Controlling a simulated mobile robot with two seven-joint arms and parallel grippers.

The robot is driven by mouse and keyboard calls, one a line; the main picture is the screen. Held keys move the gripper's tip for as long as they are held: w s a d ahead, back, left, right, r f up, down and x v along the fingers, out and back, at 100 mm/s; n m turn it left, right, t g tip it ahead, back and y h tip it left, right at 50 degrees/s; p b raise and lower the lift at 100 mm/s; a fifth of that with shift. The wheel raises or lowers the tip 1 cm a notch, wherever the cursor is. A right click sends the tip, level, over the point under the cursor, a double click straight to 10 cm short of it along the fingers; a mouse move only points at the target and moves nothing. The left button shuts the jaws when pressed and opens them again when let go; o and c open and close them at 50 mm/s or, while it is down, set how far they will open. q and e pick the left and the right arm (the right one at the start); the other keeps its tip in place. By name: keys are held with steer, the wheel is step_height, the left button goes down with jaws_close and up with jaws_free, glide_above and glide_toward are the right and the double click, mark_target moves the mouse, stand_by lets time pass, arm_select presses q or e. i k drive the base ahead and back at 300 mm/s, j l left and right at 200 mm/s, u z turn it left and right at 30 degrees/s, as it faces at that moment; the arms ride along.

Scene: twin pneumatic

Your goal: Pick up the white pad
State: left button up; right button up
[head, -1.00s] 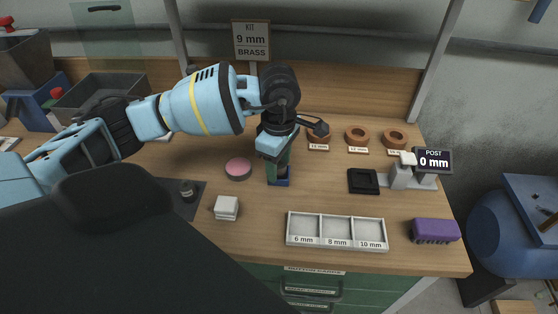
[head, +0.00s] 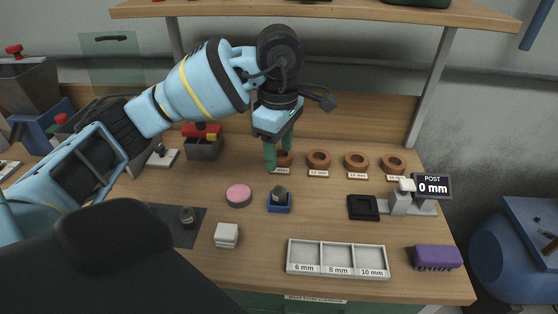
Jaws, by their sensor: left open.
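The white pad (head: 227,235) is a small block, seemingly of stacked white layers, on the wooden bench left of the labelled tray. My left gripper (head: 277,158) is open, its green fingers pointing down above the bench, behind and to the right of the pad and clear of it. Its fingers hang in front of the leftmost brown ring and behind the blue holder. Nothing shows between the fingers. My right gripper is not in the view.
A blue holder with a dark part (head: 279,201), a pink round pad (head: 239,195) and a dark mat (head: 184,228) surround the pad. The tray (head: 337,274), black square (head: 363,207), purple brush (head: 436,257) and POST gauge (head: 432,187) lie right. Brown rings (head: 319,159) stand behind.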

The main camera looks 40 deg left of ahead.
mark_target(226, 235)
steer(key=u, duration=1.45)
